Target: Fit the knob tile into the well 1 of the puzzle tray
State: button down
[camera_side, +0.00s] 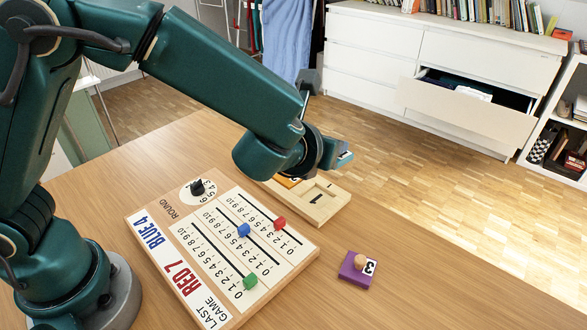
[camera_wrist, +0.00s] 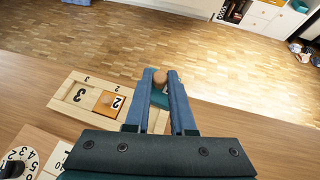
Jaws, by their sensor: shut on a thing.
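My gripper (camera_wrist: 161,75) is shut on the round wooden knob of a teal knob tile (camera_wrist: 160,100). In the side view the teal tile (camera_side: 345,158) shows as a small edge beyond my wrist and looks raised above the table. The wooden puzzle tray (camera_side: 325,214) lies on the table; it also shows in the wrist view (camera_wrist: 66,105). Its near well, marked 1 (camera_side: 315,197), is empty in the side view. In the wrist view my fingers hide most of that end. An orange tile (camera_wrist: 110,104) sits in the middle well. The well marked 3 (camera_wrist: 80,95) is empty.
A purple tile (camera_side: 357,269) with a wooden knob lies on the table right of the scoreboard. The wooden scoreboard (camera_side: 222,248) with a dial and coloured pegs lies close to the tray. Beyond the table, a white dresser (camera_side: 455,70) has an open drawer.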

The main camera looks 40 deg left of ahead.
jog(key=shift+s+a+f, duration=0.15)
jog(key=shift+f, duration=0.05)
jog(key=s+a+r, duration=0.1)
jog(key=s+a, duration=0.3)
jog(key=a, duration=0.8)
jog(key=n+y, duration=0.1)
send_over(314, 204)
notch_tip(314, 204, down, 7)
jog(key=shift+r, duration=0.2)
jog(key=shift+f, duration=1.95)
jog(key=shift+f, duration=0.1)
jog(key=c, duration=0.8)
grip_release()
jog(key=shift+o, duration=0.2)
